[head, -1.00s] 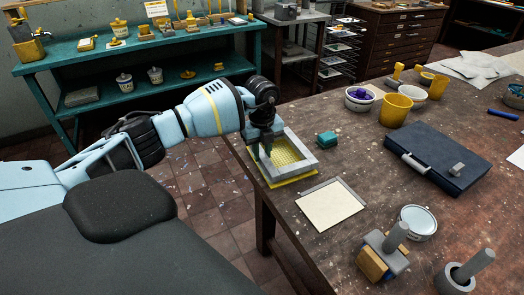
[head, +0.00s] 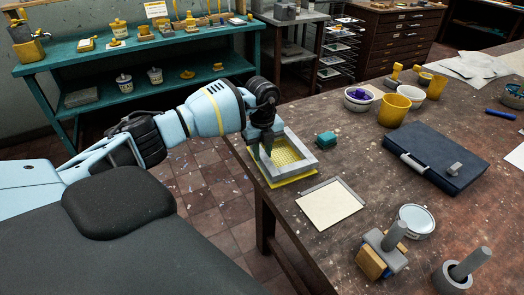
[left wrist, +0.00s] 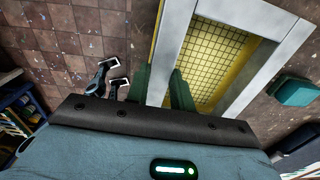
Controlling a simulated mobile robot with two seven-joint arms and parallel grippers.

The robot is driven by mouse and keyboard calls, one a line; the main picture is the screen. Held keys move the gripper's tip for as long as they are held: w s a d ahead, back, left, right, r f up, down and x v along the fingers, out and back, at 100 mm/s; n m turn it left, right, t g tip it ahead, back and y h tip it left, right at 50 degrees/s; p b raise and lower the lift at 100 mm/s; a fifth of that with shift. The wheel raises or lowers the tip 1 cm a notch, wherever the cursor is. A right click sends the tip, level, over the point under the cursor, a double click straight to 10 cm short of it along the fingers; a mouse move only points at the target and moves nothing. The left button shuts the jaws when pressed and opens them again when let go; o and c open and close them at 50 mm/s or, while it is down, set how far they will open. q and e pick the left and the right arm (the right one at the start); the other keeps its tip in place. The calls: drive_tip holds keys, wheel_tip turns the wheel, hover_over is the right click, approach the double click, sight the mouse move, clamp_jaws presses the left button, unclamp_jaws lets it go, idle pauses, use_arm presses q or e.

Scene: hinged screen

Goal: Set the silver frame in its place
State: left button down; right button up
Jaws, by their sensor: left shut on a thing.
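The silver frame (head: 299,143) is a grey rectangular border at the left edge of the table. It lies over a yellow piece with a grid mesh (head: 289,153), whose rim sticks out along the near and left sides. I cannot tell whether frame and yellow piece touch all round. My left gripper (head: 264,154) points down at the frame's left side and is shut on that bar. In the left wrist view the bar of the frame (left wrist: 176,28) runs between the two green fingers (left wrist: 160,88); the fingers hide part of it. My right gripper is not in view.
A teal block (head: 326,140) sits just right of the frame. A cream sheet with a grey bar (head: 330,205) lies nearer. A dark blue case (head: 437,158), yellow cup (head: 395,110), white tin (head: 417,221) and grey-handled tool (head: 385,250) stand further right.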

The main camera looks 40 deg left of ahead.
use_arm(q)
drive_tip(key=shift+f, duration=0.2)
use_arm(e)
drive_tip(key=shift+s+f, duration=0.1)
use_arm(q)
drive_tip(key=shift+f, duration=0.65)
drive_tip(key=c, duration=0.8)
unclamp_jaws()
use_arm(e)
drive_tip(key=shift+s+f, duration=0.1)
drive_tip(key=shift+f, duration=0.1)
use_arm(q)
drive_tip(key=shift+r, duration=0.15)
drive_tip(key=shift+r+p, duration=1.4)
drive_tip(key=shift+r, duration=2.6)
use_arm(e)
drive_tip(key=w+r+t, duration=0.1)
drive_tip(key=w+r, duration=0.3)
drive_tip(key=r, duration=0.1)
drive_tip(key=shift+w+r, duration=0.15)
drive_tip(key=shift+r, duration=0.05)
use_arm(q)
drive_tip(key=shift+f, duration=0.1)
